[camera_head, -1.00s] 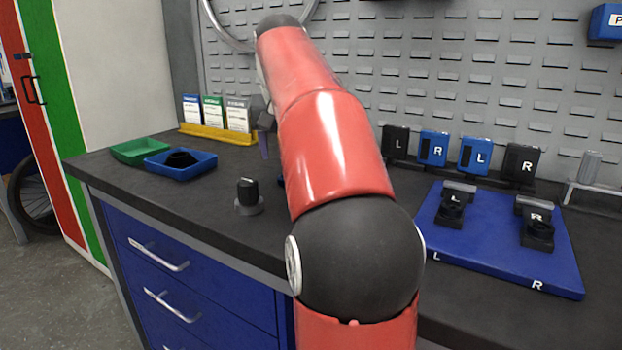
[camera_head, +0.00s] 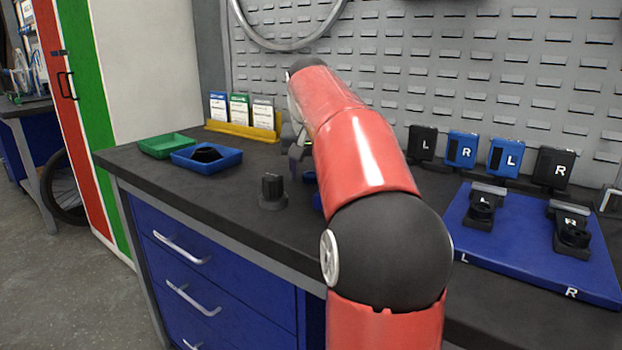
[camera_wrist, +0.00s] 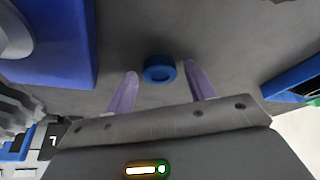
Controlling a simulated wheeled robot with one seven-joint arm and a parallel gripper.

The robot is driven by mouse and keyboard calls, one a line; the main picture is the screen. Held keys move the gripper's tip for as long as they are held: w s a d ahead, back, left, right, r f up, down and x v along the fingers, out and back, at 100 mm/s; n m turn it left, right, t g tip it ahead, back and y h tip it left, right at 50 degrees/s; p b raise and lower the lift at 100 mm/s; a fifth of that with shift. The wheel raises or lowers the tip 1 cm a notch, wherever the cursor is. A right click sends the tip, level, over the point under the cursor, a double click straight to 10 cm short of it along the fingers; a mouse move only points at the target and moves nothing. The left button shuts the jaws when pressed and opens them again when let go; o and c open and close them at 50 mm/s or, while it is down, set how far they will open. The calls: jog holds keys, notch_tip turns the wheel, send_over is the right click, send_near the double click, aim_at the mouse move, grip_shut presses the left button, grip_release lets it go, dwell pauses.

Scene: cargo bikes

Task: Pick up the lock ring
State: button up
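A small blue ring (camera_wrist: 159,69), which I take for the lock ring, lies on the dark worktop in the wrist view. Its round hole shows. My gripper (camera_wrist: 161,72) is open, with one pale purple finger on each side of the ring in the picture. Gaps show between ring and fingers, and no contact is visible; I cannot tell the height above the ring. In the head view my gripper (camera_head: 296,156) is partly hidden behind my red arm. A bit of blue (camera_head: 309,177) shows on the worktop there, perhaps the ring.
A black knobbed piece (camera_head: 272,191) stands near the worktop's front edge. A blue tray (camera_head: 222,163) holding a black part and a green tray (camera_head: 166,146) are to the left. A blue board (camera_head: 535,262) with black clamps is to the right. A yellow card holder (camera_head: 243,132) stands behind.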

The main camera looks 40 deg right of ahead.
jog(key=c, duration=0.8)
jog(key=shift+c, duration=0.2)
jog(key=shift+r, duration=0.15)
